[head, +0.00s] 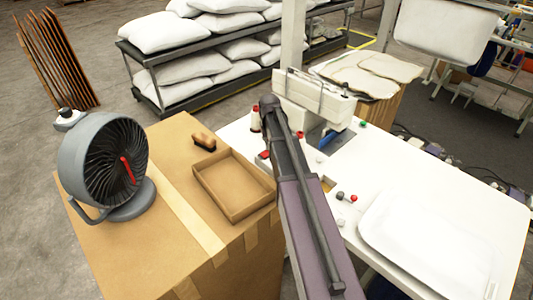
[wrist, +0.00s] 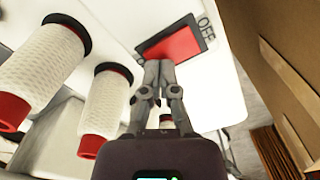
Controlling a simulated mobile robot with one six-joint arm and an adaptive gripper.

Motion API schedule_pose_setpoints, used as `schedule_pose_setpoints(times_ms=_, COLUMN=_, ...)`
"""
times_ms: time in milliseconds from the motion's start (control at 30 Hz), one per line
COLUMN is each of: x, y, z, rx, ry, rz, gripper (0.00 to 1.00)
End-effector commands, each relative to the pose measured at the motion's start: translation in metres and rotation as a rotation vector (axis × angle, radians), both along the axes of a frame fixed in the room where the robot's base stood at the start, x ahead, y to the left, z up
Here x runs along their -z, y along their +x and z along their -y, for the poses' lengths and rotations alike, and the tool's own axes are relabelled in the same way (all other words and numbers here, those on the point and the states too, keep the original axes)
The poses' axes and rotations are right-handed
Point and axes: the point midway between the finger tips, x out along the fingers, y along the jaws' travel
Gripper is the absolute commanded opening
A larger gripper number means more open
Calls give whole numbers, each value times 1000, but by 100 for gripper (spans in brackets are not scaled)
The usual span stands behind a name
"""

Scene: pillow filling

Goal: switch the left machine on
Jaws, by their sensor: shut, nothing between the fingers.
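A white sewing machine (head: 315,97) stands on the white table, partly hidden behind my arm. In the wrist view a red rectangular switch (wrist: 180,44) in a dark frame is set in a white surface, with the word OFF printed beside it. My gripper (wrist: 160,64) is shut and empty. Its fingertips are at the lower edge of the red switch in the picture; I cannot tell whether they touch it.
Two white thread spools (wrist: 108,106) with red ends are close left of the fingers. A cardboard box (head: 115,245) carries a grey fan (head: 110,165), a shallow tray (head: 230,211) and a brush (head: 204,141). A white pillow (head: 430,240) lies on the white table (head: 350,170).

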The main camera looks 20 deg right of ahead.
Motion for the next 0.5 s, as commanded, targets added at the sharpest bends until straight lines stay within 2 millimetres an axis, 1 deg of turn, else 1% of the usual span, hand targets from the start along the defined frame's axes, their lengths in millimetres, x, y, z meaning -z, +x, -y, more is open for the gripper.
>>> schedule_pose_setpoints(times_ms=500, x=6, y=0, z=1, rx=1, ry=0, rz=0, gripper=0)
